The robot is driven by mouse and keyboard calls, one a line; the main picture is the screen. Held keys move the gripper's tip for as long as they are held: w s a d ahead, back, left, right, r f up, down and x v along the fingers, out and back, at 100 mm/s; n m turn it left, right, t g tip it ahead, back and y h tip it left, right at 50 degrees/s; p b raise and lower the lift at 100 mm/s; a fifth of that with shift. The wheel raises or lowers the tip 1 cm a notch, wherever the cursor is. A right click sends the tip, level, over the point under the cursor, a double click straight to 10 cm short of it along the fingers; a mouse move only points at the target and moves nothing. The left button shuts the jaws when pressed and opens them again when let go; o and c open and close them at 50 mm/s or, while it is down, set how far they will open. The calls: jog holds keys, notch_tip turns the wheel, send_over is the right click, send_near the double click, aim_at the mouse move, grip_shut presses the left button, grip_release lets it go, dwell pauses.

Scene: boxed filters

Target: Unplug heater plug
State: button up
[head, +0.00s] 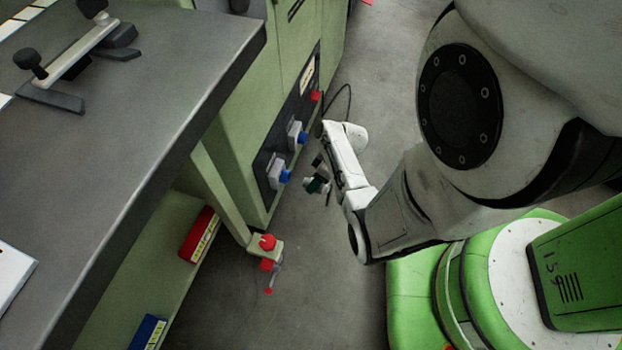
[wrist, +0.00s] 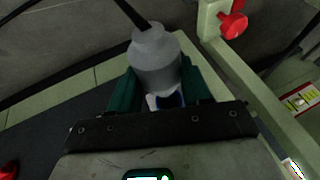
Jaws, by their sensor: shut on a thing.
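My gripper (head: 316,184) is beside the dark socket panel (head: 262,165) on the green cabinet, with visible floor between them. In the wrist view its green fingers (wrist: 158,88) are shut on a grey plug (wrist: 155,58). A black cable runs from the plug's far end, and a blue part (wrist: 168,101) shows at its near end. In the head view the held plug is small and partly hidden by the fingers. The panel carries a lower blue socket (head: 284,176), an upper blue socket (head: 302,137) and a red part (head: 316,96). No label naming the heater is readable.
A grey workbench (head: 130,140) with a black-knobbed clamp (head: 75,62) fills the left. A red box (head: 196,236) and a blue box (head: 148,332) sit on the shelf below. A red-knobbed fitting (head: 266,248) stands low near the cabinet corner. Grey floor (head: 335,280) is clear in front.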

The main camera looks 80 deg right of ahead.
jog(key=s+a+p, duration=0.1)
jog(key=s, duration=0.6)
jog(key=shift+a, duration=0.4)
